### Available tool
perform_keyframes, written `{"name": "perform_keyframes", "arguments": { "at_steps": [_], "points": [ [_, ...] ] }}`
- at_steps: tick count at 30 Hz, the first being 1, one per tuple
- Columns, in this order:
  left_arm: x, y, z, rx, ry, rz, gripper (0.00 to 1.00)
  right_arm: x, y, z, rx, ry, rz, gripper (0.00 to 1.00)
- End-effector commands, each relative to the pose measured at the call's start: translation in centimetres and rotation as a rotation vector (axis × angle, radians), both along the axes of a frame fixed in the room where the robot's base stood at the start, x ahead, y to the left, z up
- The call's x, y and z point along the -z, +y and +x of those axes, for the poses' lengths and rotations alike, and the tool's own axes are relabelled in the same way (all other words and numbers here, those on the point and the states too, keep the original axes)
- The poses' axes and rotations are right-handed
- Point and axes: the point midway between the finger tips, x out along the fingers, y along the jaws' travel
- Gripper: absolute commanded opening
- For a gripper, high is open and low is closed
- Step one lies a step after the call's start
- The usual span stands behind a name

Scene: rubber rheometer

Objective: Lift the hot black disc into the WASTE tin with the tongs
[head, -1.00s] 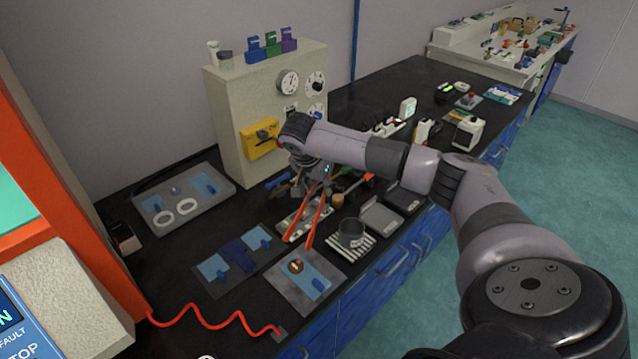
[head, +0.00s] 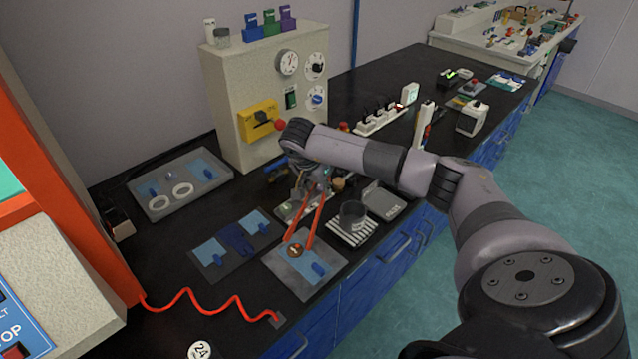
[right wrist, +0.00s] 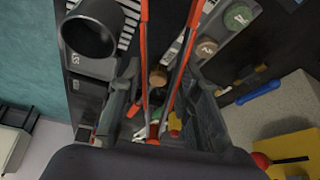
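My right gripper (head: 318,178) has its fingers closed around the red tongs (head: 316,218), which point down toward the bench front. In the right wrist view the red tong arms (right wrist: 145,55) run out between the gripper's fingers (right wrist: 163,100). The small dark disc (head: 296,250), with an orange-brown tint, lies on a grey mat (head: 283,268). The tong tips are at the disc, one on each side; whether they touch it is too small to tell. A dark open tin (head: 353,213) stands right of the tongs and also shows in the right wrist view (right wrist: 90,28). My left gripper is out of view.
The tin stands on a striped mat (head: 345,236). A blue-padded mat (head: 210,268) lies left. A red coiled cord (head: 205,300) crosses the front bench.

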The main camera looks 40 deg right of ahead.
Motion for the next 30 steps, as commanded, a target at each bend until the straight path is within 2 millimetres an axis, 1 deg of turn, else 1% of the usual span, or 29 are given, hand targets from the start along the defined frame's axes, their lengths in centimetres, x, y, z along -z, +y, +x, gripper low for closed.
{"name": "perform_keyframes", "arguments": {
  "at_steps": [1, 3, 9, 21, 30],
  "points": [
    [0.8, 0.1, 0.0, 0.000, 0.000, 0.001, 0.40, 0.9, 0.0, 0.0, 0.000, 0.000, 0.000, 0.28],
    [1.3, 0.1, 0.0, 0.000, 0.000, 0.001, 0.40, 1.6, 0.0, 0.0, 0.000, 0.000, 0.000, 0.28],
    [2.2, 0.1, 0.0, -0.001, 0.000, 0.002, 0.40, 2.8, 0.0, 0.0, 0.000, -0.001, 0.000, 0.28],
    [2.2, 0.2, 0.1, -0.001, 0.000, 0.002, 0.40, 2.9, 0.0, 0.0, 0.000, -0.001, 0.001, 0.28],
    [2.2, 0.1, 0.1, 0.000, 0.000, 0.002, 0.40, 2.9, 0.0, 0.0, 0.000, -0.001, 0.001, 0.08]
  ]
}}
